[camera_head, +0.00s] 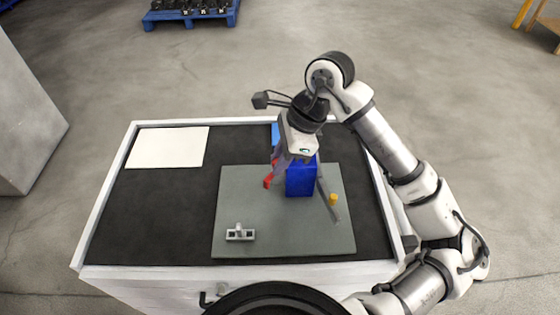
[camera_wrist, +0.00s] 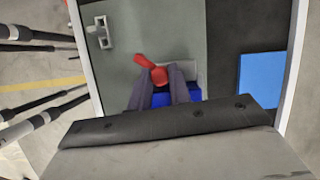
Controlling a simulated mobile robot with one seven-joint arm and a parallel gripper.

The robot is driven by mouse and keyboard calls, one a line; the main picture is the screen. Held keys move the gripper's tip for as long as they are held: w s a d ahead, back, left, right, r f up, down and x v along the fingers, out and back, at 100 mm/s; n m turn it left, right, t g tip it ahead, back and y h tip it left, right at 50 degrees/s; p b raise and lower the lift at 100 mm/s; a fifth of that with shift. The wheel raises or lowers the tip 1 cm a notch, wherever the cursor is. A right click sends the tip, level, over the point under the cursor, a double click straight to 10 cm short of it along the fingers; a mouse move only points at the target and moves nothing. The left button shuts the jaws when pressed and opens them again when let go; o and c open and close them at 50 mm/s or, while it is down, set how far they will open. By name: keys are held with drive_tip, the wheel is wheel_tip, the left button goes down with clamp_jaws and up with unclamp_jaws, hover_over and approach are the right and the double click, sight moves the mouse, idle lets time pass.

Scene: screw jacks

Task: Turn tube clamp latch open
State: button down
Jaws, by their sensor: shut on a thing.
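The red latch (camera_head: 268,181) sits at the left side of an upright blue block (camera_head: 301,180), which stands on a grey plate. My gripper (camera_head: 279,162) reaches down from above at the block's upper left and is shut on the latch. In the wrist view, the red latch (camera_wrist: 148,64) has a round hub between the two fingers of my gripper (camera_wrist: 160,77). Its arm points up and left, out beyond the fingertips.
The grey plate (camera_head: 240,190) lies on the dark top of a white-edged cart. A small grey bracket (camera_head: 240,234) stands at the plate's front left. A yellow knob (camera_head: 333,199) and a grey bar are right of the block. A white sheet (camera_head: 167,147) lies back left.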

drive_tip(key=m+b, duration=0.1)
drive_tip(key=b, duration=0.2)
drive_tip(key=shift+f, duration=0.25)
drive_tip(key=shift+r, duration=0.3)
drive_tip(key=c, duration=1.3)
unclamp_jaws()
drive_tip(key=b+v, duration=0.2)
drive_tip(key=v, duration=1.1)
drive_tip(key=shift+s+d+r+b, duration=0.2)
drive_tip(key=shift+r+b, duration=0.2)
